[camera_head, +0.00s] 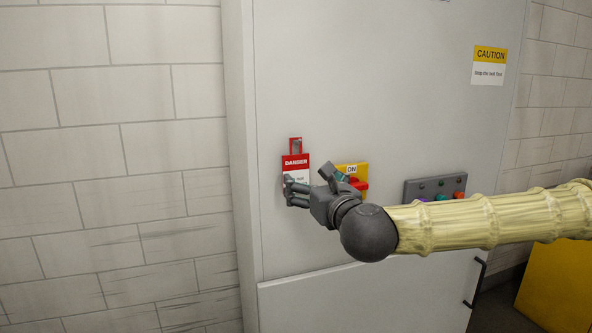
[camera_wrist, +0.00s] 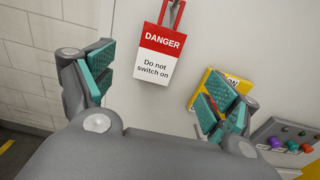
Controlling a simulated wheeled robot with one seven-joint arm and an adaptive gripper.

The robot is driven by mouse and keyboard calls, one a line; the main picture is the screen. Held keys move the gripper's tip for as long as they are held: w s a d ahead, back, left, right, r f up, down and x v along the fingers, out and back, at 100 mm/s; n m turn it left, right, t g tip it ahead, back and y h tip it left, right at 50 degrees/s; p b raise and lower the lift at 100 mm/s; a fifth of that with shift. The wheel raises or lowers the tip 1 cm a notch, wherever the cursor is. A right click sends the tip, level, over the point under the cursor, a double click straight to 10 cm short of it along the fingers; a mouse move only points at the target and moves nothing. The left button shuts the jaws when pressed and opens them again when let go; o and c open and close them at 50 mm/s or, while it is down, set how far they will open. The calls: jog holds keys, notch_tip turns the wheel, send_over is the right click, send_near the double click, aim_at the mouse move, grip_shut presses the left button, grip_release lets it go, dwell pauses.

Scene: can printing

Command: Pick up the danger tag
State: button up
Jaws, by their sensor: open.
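The danger tag (camera_head: 296,163) is a red and white card hanging from a red holder (camera_head: 295,142) on the pale cabinet front. In the wrist view the tag (camera_wrist: 160,58) reads "DANGER Do not switch on" and hangs ahead, between and beyond the two fingers. My gripper (camera_head: 310,184) is at the tag's lower right in the head view and covers part of its lower half. In the wrist view my gripper (camera_wrist: 157,92) is open, with teal pads and nothing between them. The pads look apart from the tag.
A yellow switch plate (camera_head: 352,170) marked ON, with a red switch (camera_head: 358,184), is right of the tag, partly behind my gripper. A grey button panel (camera_head: 436,188) is farther right. A caution sign (camera_head: 489,65) is above. A block wall (camera_head: 115,160) stands at left.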

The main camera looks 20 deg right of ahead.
aim_at(297, 169)
jog(key=w+p, duration=0.1)
jog(key=w, duration=0.4)
jog(key=shift+w+r+p, duration=0.2)
jog(key=shift+w+p, duration=0.05)
jog(key=shift+p, duration=0.15)
jog(key=shift+w+r+p, duration=0.1)
jog(key=shift+w+p, duration=0.25)
jog(key=w, duration=0.1)
jog(key=w+p, duration=0.2)
jog(key=shift+w+a, duration=0.25)
jog(key=shift+w, duration=0.15)
jog(key=shift+w+f, duration=0.2)
jog(key=shift+w, duration=0.2)
jog(key=c, duration=1)
